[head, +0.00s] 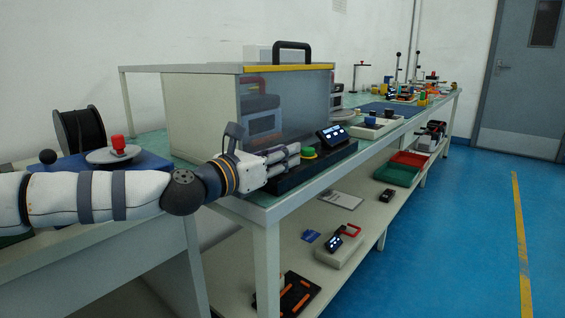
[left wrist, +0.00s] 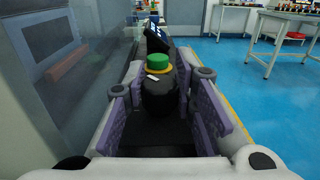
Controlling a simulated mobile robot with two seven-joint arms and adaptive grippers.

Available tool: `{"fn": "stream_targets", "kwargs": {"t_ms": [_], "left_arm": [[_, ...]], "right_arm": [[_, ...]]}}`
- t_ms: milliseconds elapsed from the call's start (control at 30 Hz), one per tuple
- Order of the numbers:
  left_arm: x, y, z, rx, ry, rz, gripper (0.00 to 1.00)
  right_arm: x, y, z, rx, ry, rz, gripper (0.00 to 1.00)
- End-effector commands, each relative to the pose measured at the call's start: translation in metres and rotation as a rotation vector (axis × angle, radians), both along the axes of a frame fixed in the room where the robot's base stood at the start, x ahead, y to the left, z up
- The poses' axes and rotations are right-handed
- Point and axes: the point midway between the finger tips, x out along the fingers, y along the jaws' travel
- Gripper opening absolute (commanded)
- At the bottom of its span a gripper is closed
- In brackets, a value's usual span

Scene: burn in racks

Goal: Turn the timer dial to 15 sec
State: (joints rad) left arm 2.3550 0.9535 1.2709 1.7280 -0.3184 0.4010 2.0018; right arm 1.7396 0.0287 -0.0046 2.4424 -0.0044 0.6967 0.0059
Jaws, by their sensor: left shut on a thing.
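My left gripper (head: 293,157) reaches in from the left at the front of a black control panel (head: 318,166). In the left wrist view its purple-lined fingers (left wrist: 160,112) are shut around a dark round knob, the timer dial (left wrist: 158,97). A short white mark shows on the dial's far top edge. The fingers hide the dial in the head view. A green button (head: 309,153) on a yellow base sits just past the dial; it also shows in the left wrist view (left wrist: 158,62). A small lit display (head: 332,135) stands behind it, its digits too small to read.
A clear-fronted cabinet (head: 200,117) with a black handle (head: 292,47) stands close behind the panel. A cable spool (head: 80,130) and a red knob (head: 118,143) on a round plate are at left. The lower shelf holds a green tray (head: 397,174). The blue floor at right is free.

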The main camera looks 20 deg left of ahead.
Motion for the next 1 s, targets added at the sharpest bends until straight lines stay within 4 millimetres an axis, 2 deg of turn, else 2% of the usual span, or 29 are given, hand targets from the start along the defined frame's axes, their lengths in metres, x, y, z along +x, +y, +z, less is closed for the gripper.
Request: {"fn": "stream_targets", "kwargs": {"t_ms": [467,500,833,933,1000], "left_arm": [[0.000,0.000,-0.001,0.000,0.003,-0.012,0.00],[0.000,0.000,-0.001,0.000,0.003,-0.012,0.34],[-0.002,0.001,0.000,-0.001,0.001,-0.011,0.34],[-0.016,0.008,0.000,-0.001,0.002,-0.009,0.34],[-0.033,0.015,0.000,-0.003,0.002,-0.009,0.34]], "right_arm": [[-0.001,0.000,-0.002,0.000,0.002,0.000,0.40],[-0.001,0.000,-0.002,0.000,0.002,0.000,0.40],[-0.001,0.000,-0.002,0.000,0.002,0.000,0.40],[-0.001,0.000,-0.002,0.000,0.002,0.000,0.40],[-0.001,0.000,-0.002,0.000,0.002,0.000,0.40]]}}
